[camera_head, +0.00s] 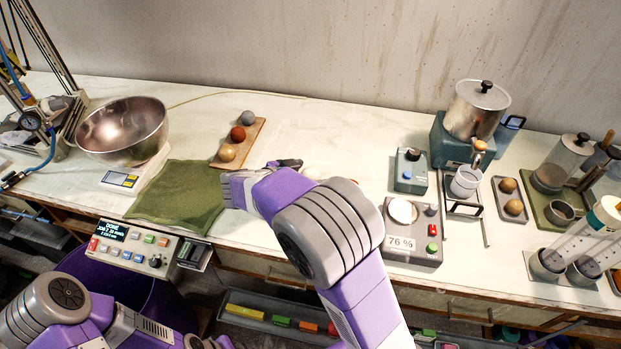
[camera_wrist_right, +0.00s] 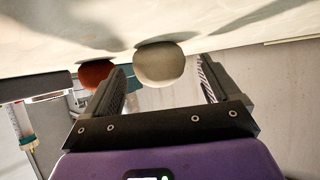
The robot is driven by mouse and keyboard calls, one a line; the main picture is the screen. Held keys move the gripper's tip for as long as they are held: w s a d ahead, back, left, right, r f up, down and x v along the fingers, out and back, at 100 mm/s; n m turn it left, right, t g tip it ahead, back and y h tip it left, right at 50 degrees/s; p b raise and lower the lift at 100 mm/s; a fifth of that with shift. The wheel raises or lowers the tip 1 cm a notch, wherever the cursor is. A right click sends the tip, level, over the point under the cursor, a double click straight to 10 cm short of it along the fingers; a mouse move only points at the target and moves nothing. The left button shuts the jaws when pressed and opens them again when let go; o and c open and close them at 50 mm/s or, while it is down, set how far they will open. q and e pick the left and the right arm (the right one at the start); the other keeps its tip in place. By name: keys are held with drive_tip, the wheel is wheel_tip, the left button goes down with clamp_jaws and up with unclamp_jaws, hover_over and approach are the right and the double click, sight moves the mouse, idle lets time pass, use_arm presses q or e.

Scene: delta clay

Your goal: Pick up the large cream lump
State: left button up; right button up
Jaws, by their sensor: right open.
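The large cream lump (camera_wrist_right: 160,66) is a smooth, rounded, pale ball in the right wrist view, resting on the pale worktop. It shows in the gap between the two fingers of my right gripper (camera_wrist_right: 161,80), with visible room on both sides. Those fingers are apart and hold nothing. In the head view the dark fingers of my right gripper (camera_head: 285,164) show just beyond my purple forearm, right of the wooden board. My forearm hides most of the bench there; only a pale bit (camera_head: 312,172) shows behind it. My left gripper is not visible; only left arm links show.
A red-brown lump (camera_wrist_right: 96,73) sits beside the left finger in the wrist view. A wooden board (camera_head: 251,140) with three balls and a green cloth (camera_head: 170,200) lie left of the gripper. A scale (camera_head: 411,245) and blue-grey device (camera_head: 410,172) stand to the right.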

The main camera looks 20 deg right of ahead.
sight(306, 174)
drive_tip(key=shift+a, duration=0.1)
drive_tip(key=shift+c, duration=0.3)
drive_tip(key=c, duration=1.1)
wheel_tip(306, 174, up, 9)
drive_tip(key=p, duration=0.2)
drive_tip(key=shift+p, duration=0.4)
drive_tip(key=shift+c, duration=0.2)
drive_tip(key=shift+r, duration=0.6)
